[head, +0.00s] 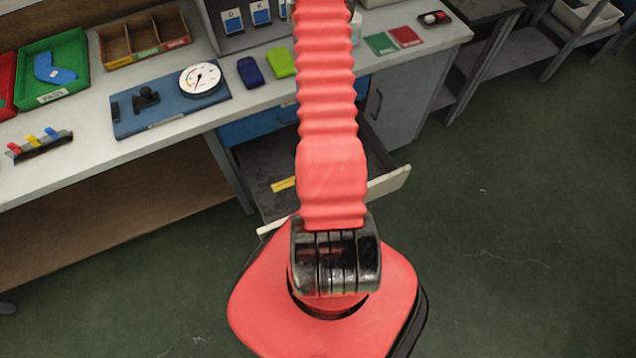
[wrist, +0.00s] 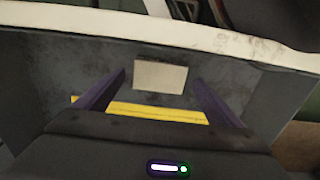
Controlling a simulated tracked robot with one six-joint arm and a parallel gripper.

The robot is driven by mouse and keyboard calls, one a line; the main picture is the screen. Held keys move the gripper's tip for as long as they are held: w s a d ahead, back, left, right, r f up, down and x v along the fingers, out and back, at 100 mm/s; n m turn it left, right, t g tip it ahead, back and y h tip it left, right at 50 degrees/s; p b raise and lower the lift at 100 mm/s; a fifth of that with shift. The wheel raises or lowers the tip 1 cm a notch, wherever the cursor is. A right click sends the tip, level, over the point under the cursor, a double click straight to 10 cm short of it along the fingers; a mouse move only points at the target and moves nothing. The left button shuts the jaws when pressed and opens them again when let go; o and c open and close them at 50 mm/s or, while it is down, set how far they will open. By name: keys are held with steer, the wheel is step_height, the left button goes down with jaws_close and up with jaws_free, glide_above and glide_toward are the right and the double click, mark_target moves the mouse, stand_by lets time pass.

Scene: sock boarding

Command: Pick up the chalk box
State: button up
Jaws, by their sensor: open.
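A small pale, blocky thing, which I take for the chalk box (wrist: 168,85), sits in the open drawer in the wrist view. No print on it can be read. My gripper (wrist: 159,76) is open, with its two dark purple fingers apart on the left and right of the box in the picture. Nothing shows between them in their grip, and I cannot tell how far above the box they are. In the head view my arm hides the gripper and the box.
The open drawer (head: 390,184) has a pale front edge, also across the top of the wrist view. A yellow strip (wrist: 155,112) lies on its floor. Above, the bench (head: 190,124) holds a blue board with a gauge (head: 200,79), trays and pouches. Green floor is clear at right.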

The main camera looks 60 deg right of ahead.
steer(key=shift+f, duration=1.05)
steer(key=shift+c, duration=0.7)
steer(key=c, duration=1)
steer(key=shift+r, duration=0.1)
steer(key=shift+r, duration=4.9)
